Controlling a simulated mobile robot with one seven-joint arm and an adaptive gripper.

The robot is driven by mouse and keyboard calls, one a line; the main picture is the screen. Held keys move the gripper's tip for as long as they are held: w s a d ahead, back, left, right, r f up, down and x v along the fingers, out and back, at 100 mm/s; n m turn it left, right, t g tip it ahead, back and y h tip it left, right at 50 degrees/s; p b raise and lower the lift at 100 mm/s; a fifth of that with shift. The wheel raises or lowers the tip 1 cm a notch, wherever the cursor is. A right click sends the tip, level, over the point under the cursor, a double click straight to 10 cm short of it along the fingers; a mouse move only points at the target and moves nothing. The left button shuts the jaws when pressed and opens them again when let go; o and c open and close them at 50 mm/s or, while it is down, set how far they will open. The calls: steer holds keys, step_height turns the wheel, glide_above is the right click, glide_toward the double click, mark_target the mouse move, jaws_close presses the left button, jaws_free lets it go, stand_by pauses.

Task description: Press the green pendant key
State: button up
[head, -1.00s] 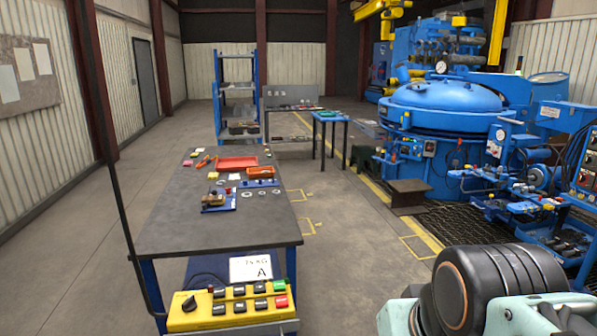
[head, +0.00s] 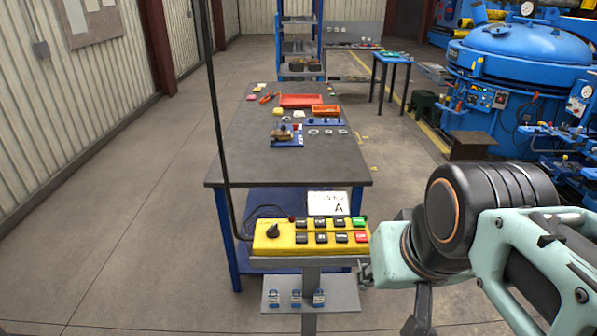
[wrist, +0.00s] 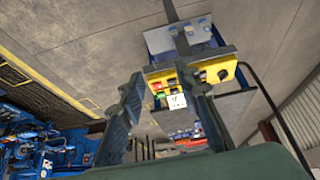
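The yellow pendant (head: 285,238) stands in front of the bench in the head view, with a black knob at its left end and two rows of keys. The green key (head: 358,222) is at the far right of its back row, with the red key (head: 361,238) just in front. In the wrist view the pendant (wrist: 222,72) appears upside down, and the green key (wrist: 160,95) is small between the fingers. My gripper (wrist: 165,90) is open with nothing between its fingers, apart from the pendant. My arm is right of the pendant in the head view.
A dark bench (head: 250,155) with red trays (head: 301,100) and small parts stands behind the pendant. A card marked A (head: 328,203) stands behind the keys. A lower shelf (head: 285,301) holds small blue items. The blue furnace (head: 520,60) is at right. Floor at left is clear.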

steer(key=shift+c, duration=0.5)
jaws_close()
stand_by(1.0)
